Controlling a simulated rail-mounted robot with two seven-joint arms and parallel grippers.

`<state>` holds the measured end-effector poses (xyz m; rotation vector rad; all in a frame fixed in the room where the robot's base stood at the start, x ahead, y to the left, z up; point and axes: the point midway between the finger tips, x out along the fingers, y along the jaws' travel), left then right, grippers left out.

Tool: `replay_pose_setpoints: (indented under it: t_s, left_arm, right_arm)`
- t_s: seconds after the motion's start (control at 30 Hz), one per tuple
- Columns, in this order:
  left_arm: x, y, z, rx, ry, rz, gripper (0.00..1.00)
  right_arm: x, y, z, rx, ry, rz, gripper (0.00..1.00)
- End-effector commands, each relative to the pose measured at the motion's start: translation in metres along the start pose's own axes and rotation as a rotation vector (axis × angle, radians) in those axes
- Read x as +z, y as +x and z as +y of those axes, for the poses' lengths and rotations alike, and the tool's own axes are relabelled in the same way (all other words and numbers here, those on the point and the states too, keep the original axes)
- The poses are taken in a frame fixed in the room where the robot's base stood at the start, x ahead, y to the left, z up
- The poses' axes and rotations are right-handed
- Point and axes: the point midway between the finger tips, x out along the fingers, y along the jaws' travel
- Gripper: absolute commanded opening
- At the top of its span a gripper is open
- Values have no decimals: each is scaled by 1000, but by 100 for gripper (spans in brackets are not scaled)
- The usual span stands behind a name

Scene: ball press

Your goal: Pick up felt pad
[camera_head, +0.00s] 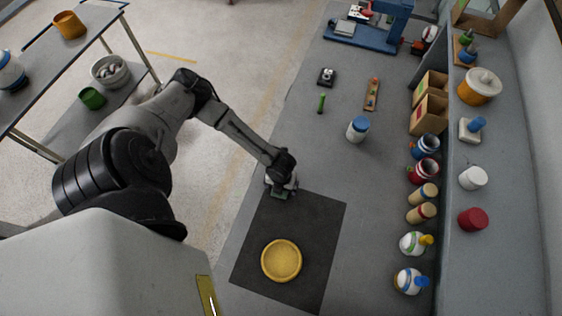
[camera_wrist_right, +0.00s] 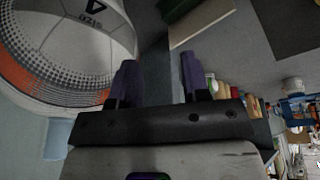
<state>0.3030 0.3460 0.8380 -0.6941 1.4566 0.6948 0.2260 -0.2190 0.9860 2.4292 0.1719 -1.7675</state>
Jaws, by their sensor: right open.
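I cannot clearly identify a felt pad. In the head view a small grey-green piece (camera_head: 279,195) shows at the tip of my left gripper (camera_head: 283,184), by the top edge of the dark mat (camera_head: 320,215). I cannot tell whether it is the pad, or whether the gripper touches it. The left fingers are too small and hidden to judge. In the right wrist view my right gripper (camera_wrist_right: 158,80) has its two purple fingers apart with nothing between them. A pale flat block (camera_wrist_right: 201,22) with a green-grey piece (camera_wrist_right: 178,8) beside it lies beyond them.
A round yellow dish (camera_head: 281,261) lies on the mat. A white jar with a blue lid (camera_head: 357,129) stands farther back. Jars and bottles line the right side, near cardboard boxes (camera_head: 431,98). A blue press (camera_head: 366,33) stands at the back. The bench middle is mostly clear.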

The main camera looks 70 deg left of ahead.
Motion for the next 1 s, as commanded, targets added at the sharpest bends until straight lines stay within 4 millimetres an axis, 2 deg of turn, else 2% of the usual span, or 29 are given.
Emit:
replay_pose_setpoints:
  t_s: [0.33,0.9,1.0]
  left_arm:
    - [0,6,0,0,1,0,94]
    - [0,6,0,0,1,0,40]
    - [0,6,0,0,1,0,40]
  right_arm:
    - [0,0,-1,-3,4,1,43]
    - [0,1,-3,-8,10,1,43]
    - [0,1,-3,-7,10,1,43]
